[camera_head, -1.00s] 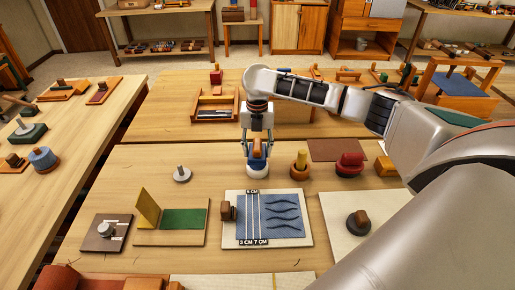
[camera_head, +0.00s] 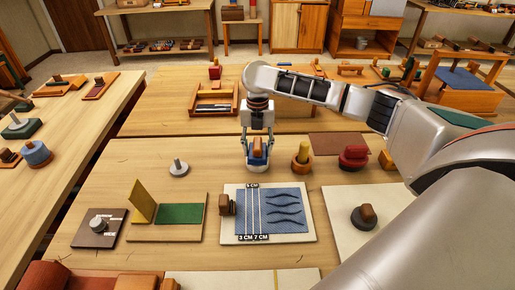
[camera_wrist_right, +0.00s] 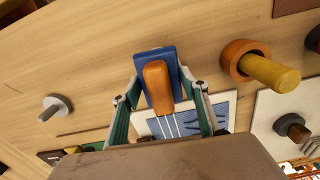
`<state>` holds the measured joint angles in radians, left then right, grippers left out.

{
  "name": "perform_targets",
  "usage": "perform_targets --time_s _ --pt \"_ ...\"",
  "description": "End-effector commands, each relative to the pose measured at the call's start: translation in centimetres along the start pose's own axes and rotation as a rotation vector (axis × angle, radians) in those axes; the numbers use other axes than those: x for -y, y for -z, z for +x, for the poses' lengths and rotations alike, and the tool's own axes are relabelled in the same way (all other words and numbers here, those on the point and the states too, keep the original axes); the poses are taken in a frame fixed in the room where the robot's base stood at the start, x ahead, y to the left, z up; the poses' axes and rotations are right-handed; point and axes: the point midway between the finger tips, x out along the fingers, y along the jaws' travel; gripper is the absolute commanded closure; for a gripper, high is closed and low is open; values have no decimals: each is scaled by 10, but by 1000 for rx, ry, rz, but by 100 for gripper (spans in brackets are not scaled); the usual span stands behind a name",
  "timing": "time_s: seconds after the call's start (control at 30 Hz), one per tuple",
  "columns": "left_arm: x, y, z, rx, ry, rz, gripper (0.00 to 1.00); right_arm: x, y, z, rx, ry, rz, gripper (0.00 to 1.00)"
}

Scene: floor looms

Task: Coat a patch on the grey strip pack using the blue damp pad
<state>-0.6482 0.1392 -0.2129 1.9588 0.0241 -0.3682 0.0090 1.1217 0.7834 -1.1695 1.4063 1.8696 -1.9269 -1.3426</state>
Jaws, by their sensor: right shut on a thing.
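My right gripper (camera_head: 257,158) is shut on the blue pad (camera_head: 257,150), which has an orange grip; the pad shows between the fingers in the right wrist view (camera_wrist_right: 158,62). I cannot tell whether this is the grey strip pack. My left gripper is out of view.
A yellow peg in an orange cup (camera_head: 301,157) and a red stacked piece (camera_head: 353,158) stand right of the pad. A small grey peg (camera_head: 179,168) and a board with a green patch (camera_head: 180,213) are on the left. Bare table lies between these.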

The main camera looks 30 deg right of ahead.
Motion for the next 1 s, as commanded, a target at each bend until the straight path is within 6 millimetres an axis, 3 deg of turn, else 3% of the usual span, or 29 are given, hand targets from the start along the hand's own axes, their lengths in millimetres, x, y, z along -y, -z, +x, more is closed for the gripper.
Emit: perform_targets --time_s 1.0 --pt "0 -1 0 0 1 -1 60 0 0 8 0 -1 0 73"
